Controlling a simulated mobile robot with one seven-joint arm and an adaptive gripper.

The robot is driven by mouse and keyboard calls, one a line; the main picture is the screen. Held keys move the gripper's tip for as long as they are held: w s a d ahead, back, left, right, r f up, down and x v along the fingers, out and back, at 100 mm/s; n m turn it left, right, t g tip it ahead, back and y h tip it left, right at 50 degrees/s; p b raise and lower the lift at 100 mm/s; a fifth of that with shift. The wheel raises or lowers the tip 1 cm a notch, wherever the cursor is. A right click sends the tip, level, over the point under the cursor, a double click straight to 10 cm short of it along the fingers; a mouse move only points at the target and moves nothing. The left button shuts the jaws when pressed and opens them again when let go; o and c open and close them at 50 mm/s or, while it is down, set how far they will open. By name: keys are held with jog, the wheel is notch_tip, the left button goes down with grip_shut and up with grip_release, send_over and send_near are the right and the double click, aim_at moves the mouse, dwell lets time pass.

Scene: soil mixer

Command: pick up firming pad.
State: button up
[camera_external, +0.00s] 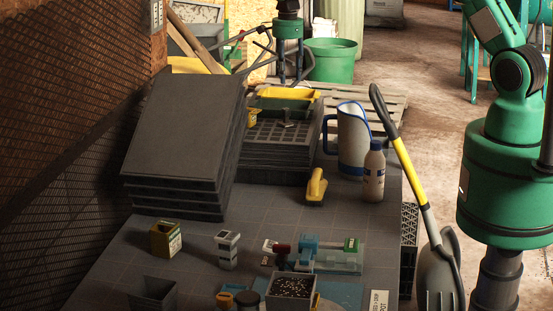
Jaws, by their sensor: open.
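A yellow piece with an upright grip, which looks like the firming pad (316,187), stands on the grey tabletop near the middle, in front of the stacked trays. It is free on its near side and nothing holds it. My gripper (290,80) hangs down at the top centre, with a green wrist and two dark fingers. Its fingers are apart and empty. It is up and behind the firming pad in the picture, over or beyond the yellow-topped trays; its exact depth is hard to tell.
Stacked black trays (185,135) stand left, and more trays (275,155) stand behind the pad. A blue-rimmed jug (352,140) and a bottle (374,173) stand close on its right. Small boxes, a device and a soil pot (291,286) lie in front. A shovel (403,150) leans at the right edge.

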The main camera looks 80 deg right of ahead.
aim_at(287, 108)
jog(key=shift+f, duration=4.15)
jog(key=shift+f, duration=0.15)
jog(key=shift+w+f, duration=0.1)
jog(key=shift+f, duration=2.35)
grip_shut()
